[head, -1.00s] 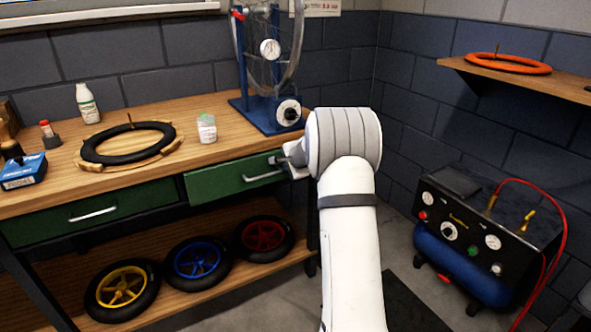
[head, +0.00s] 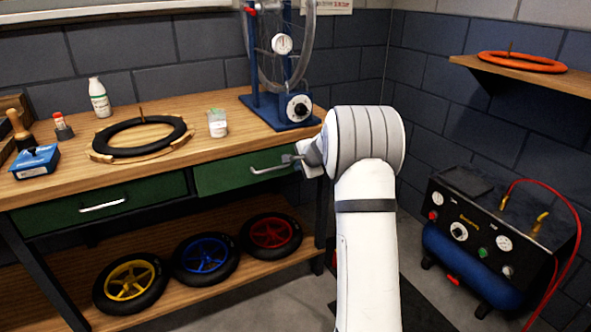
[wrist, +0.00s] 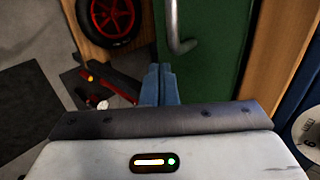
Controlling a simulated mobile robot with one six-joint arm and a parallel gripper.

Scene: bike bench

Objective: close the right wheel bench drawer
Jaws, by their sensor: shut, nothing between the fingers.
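The right wheel bench drawer (head: 225,175) has a green front and a metal bar handle (head: 270,169), under the right part of the bench top. Its front looks close to the bench face; I cannot tell exactly how far out it stands. In the wrist view the green front (wrist: 220,60) fills the upper right and the handle end (wrist: 176,35) hangs just ahead of my fingers. My gripper (head: 290,159) is shut and empty at the handle's right end, its blue-grey fingers (wrist: 158,84) side by side. Whether the fingertips touch the front is unclear.
The left drawer (head: 60,212) looks shut. The bench top (head: 225,140) carries a tyre, bottles and a wheel stand (head: 285,110). Three wheels lie on the lower shelf (head: 210,283). A compressor (head: 470,250) stands at the right. Tools lie on the floor mat (wrist: 80,95).

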